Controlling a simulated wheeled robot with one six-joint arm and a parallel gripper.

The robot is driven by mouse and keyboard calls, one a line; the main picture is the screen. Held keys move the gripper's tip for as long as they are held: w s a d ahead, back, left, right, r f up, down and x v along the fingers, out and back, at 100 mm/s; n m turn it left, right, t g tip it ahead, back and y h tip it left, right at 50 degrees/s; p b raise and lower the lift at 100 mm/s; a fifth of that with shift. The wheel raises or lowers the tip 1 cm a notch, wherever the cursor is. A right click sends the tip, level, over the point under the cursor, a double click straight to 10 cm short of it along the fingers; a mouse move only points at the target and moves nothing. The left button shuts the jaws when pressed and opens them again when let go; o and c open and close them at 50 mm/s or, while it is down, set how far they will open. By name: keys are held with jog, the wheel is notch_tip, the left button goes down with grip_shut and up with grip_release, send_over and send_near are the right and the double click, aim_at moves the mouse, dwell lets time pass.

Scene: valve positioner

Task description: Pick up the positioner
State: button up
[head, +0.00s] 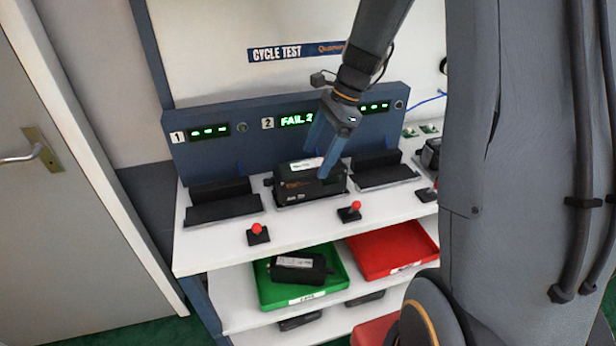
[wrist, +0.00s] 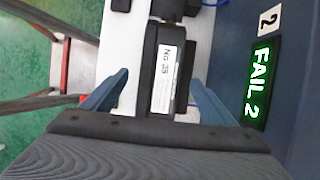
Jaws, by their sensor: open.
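The black positioner (head: 308,185) sits in the middle station on the white bench, under the display reading "FAIL 2". A white label lies on its top; in the wrist view the positioner (wrist: 182,62) shows the label text "No 35". My gripper (head: 331,155) is open above it, with blue fingers. In the wrist view my gripper (wrist: 160,92) has one finger on each side of the positioner, with gaps visible. I cannot tell how far down the fingertips reach.
Red-knobbed levers (head: 349,211) stand along the bench front. Empty black cradles (head: 222,204) are left and right of the middle station. Below are a green tray (head: 262,290) holding another positioner (head: 298,268) and an empty red tray (head: 394,252). The display panel (head: 222,152) rises behind.

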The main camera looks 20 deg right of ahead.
aim_at(310, 165)
jog(key=shift+a+p+x, duration=0.15)
jog(key=shift+p+x, duration=0.2)
jog(key=shift+x, duration=0.8)
jog(key=shift+a+p+x, duration=0.15)
jog(key=shift+p+x, duration=0.15)
jog(key=shift+x, duration=0.85)
jog(key=shift+r, duration=0.2)
grip_shut()
